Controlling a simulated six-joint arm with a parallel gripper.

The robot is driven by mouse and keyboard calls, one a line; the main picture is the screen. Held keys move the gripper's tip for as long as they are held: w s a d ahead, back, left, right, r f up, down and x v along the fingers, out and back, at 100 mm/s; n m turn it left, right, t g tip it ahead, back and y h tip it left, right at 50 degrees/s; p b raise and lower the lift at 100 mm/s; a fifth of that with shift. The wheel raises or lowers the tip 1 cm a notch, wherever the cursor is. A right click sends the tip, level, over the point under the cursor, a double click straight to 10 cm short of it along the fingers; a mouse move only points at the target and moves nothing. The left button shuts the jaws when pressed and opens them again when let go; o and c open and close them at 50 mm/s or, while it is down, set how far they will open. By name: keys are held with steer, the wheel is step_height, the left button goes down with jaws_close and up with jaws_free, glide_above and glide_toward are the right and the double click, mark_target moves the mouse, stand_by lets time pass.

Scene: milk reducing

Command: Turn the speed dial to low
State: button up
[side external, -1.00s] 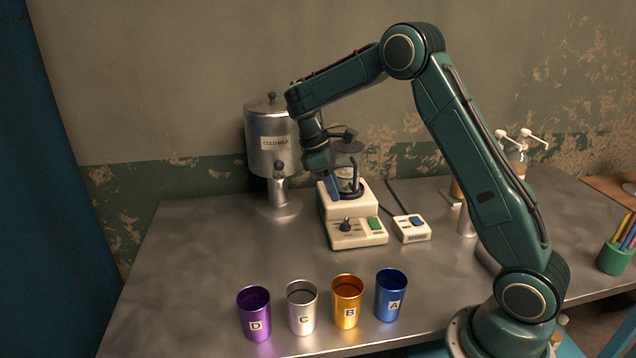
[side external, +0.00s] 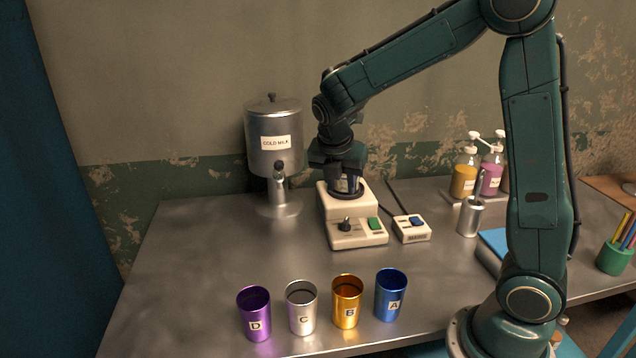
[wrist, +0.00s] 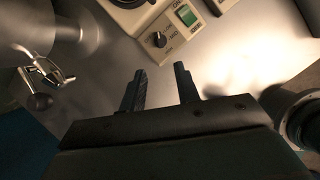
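The speed dial is a black knob (side external: 346,225) on the front panel of a cream machine (side external: 341,205). In the wrist view the knob (wrist: 159,39) shows above and between my fingertips, with small lettering beside it too blurred to read. I cannot tell its setting. My gripper (side external: 345,186) is above the rear, raised part of the machine in the side view, behind the knob, and hides what stands there. In the wrist view my gripper's fingers (wrist: 160,78) are apart, with nothing between them. They do not appear to touch the knob.
A green switch (side external: 375,224) sits right of the knob. A small switch box (side external: 412,229) stands beside the machine, a milk dispenser (side external: 273,145) behind left. Cups in purple (side external: 255,316), silver (side external: 302,310), gold (side external: 346,304) and blue (side external: 390,298) stand in front.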

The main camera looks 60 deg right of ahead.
mark_target(345, 221)
steer(key=shift+d+f, duration=0.1)
steer(key=shift+f, duration=0.05)
steer(key=x, duration=1.3)
steer(key=shift+d+f, duration=0.1)
steer(key=shift+f, duration=0.05)
jaws_close()
